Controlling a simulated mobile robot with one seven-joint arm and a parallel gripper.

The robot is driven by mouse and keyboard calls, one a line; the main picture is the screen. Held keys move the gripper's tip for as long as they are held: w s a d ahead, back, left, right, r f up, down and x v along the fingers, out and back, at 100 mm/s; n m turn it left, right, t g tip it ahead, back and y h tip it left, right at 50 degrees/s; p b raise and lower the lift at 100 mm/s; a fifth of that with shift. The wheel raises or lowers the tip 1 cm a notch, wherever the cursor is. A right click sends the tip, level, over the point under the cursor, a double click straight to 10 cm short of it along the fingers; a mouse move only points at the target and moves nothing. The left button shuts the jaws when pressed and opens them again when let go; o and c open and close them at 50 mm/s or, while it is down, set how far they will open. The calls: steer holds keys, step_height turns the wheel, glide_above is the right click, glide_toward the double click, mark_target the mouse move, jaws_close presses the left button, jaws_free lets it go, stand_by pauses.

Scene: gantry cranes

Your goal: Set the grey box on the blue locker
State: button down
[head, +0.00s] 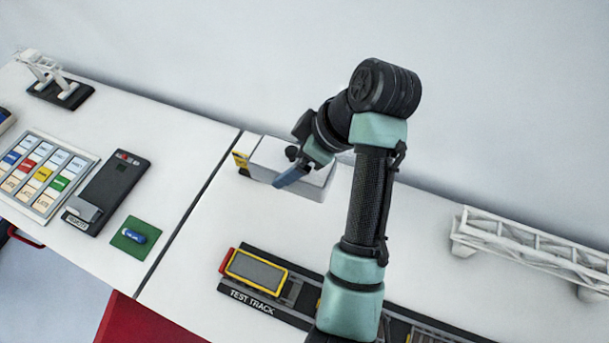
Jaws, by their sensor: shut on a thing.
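A pale grey box (272,156) with a yellow label on its left end is at the back of the white worktop, near the wall. My gripper (291,176) is at the box's right part, shut, with a dark blue piece showing at its end. It appears shut on the grey box, but my wrist hides much of the contact. I cannot tell whether the box is lifted or rests on the worktop. I make out no blue locker in this view.
A test track (248,299) with a yellow-framed carriage (257,270) lies in front. A white truss (530,245) is at right. At left are a button panel (43,176), a black remote (115,185), a green pad (122,244) and a small white crane (43,65).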

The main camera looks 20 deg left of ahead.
mark_target(325, 172)
steer(key=f, duration=0.1)
steer(key=f+p, duration=0.1)
steer(key=f, duration=0.3)
steer(key=shift+s, duration=0.25)
steer(key=shift+w+f+p, duration=0.1)
steer(key=shift+f+p, duration=0.65)
steer(key=shift+f, duration=1.6)
steer(key=shift+f, duration=0.1)
jaws_free()
steer(key=shift+d+r, duration=0.25)
steer(key=shift+r, duration=0.1)
steer(key=v, duration=1)
steer(key=shift+r+b, duration=0.15)
steer(key=shift+b, duration=0.25)
steer(key=shift+d+r, duration=0.3)
steer(key=shift+r, duration=0.15)
